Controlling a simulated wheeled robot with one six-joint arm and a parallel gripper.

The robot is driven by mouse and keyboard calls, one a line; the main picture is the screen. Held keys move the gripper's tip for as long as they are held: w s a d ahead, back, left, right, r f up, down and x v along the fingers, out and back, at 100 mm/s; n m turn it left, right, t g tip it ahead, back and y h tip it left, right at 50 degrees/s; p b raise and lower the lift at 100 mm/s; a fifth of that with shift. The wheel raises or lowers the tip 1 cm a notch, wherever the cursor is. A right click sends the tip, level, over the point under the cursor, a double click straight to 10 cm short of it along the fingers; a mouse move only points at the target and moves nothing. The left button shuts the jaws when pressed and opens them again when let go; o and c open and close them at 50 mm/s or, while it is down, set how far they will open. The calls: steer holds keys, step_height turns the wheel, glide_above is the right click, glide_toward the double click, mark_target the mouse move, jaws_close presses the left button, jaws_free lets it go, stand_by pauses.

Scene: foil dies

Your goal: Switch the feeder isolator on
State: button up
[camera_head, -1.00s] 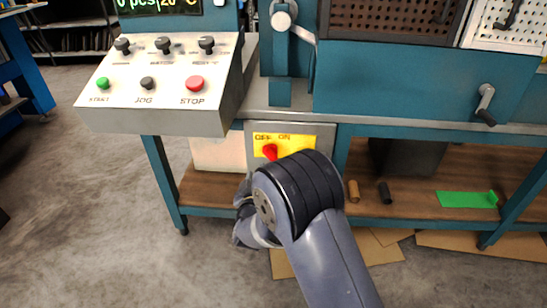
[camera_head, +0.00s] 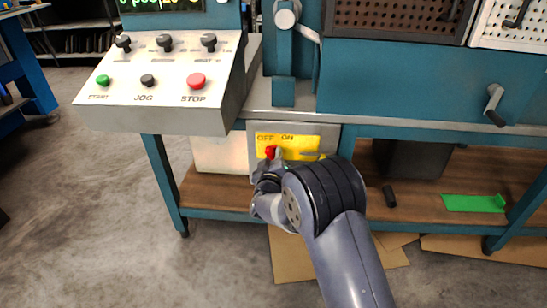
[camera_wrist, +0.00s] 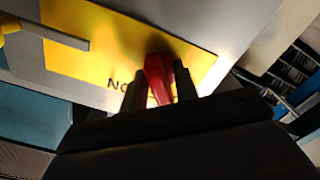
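The feeder isolator is a yellow plate (camera_head: 302,147) marked OFF and ON, set in a grey panel under the bench, with a red handle (camera_head: 270,152). My gripper (camera_head: 268,168) is at the handle, in front of the plate's left part. In the wrist view the red handle (camera_wrist: 158,78) stands between my two fingers (camera_wrist: 159,92), one close on each side. I cannot tell whether they press on it. The yellow plate (camera_wrist: 105,50) fills the area beyond, its lettering upside down and partly hidden. My wrist hides the panel's lower part in the head view.
A sloped control box (camera_head: 165,90) with knobs and START, JOG and STOP buttons overhangs to the upper left. A wooden shelf (camera_head: 420,190) below holds a black cylinder (camera_head: 389,196) and a green piece (camera_head: 473,203). Cardboard (camera_head: 290,260) lies on the floor. Open floor is at left.

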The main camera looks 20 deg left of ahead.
jaws_close()
steer(key=shift+m, duration=0.3)
steer(key=m+b, duration=0.2)
steer(key=shift+f+m, duration=0.15)
steer(key=shift+m, duration=0.15)
steer(key=shift+m+b, duration=1.25)
steer(key=shift+m, duration=1.05)
steer(key=shift+o, duration=1)
jaws_free()
